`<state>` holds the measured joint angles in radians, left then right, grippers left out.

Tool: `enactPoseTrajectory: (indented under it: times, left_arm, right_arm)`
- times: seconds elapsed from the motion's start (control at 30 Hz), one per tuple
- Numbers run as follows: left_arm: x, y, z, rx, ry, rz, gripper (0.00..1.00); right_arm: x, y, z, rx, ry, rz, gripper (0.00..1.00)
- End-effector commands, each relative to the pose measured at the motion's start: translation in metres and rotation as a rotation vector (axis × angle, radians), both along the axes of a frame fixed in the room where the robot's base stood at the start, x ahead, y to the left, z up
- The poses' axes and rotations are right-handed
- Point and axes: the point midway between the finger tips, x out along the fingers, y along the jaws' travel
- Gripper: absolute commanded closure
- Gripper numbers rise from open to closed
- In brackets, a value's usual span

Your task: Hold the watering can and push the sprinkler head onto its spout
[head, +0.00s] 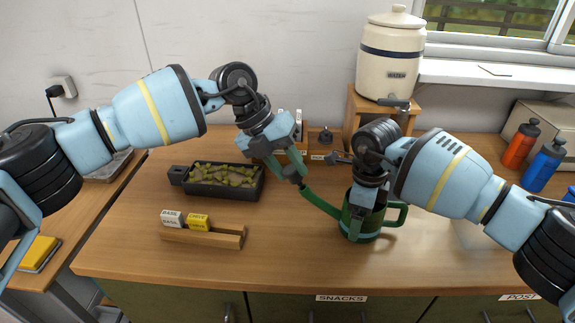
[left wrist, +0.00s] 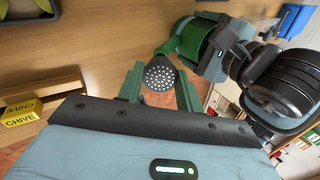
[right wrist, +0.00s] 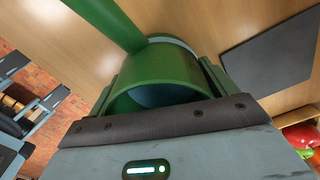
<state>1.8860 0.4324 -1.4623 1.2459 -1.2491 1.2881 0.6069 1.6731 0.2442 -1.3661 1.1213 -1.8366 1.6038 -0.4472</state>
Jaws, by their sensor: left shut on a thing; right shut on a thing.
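The green watering can (head: 358,232) stands upright on the wooden counter, its handle to the right and its long spout (head: 322,203) rising to the left. My right gripper (head: 362,198) is shut on the can's rim; the right wrist view shows the can's open mouth (right wrist: 160,92) between its fingers. My left gripper (head: 292,174) is shut on the sprinkler head at the spout's tip.
A dark tray of green pieces (head: 257,187) and a wooden rack (head: 236,239) with labelled blocks stand left of the can. A water crock (head: 390,62) on a wooden stand is behind. Red (head: 521,146) and blue (head: 545,166) bottles are at right. The front counter is clear.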

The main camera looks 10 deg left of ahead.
Motion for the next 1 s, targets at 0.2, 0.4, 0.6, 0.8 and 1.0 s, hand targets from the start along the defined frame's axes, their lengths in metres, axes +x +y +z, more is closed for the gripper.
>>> enactPoseTrajectory:
  times: [0.2,0.4,0.6,0.8,1.0]
  left_arm:
    - [0.000,-0.001,0.000,0.000,-0.001,0.000,0.85]
    - [0.000,-0.002,-0.003,0.000,0.000,0.000,0.85]
    - [0.000,-0.004,-0.006,0.000,0.000,0.000,0.85]
    - [0.000,-0.005,-0.009,0.000,0.000,0.000,0.85]
    - [0.000,-0.007,-0.012,0.000,0.000,0.000,0.85]
  right_arm:
    - [0.000,0.000,0.001,0.001,-0.001,0.000,0.50]
    - [0.000,0.000,0.001,0.001,-0.001,0.000,0.50]
    - [0.000,0.000,0.001,0.001,-0.001,0.000,0.50]
    - [0.000,0.000,0.001,0.001,-0.001,0.000,0.50]
    - [0.000,0.000,0.001,0.001,-0.001,0.000,0.50]
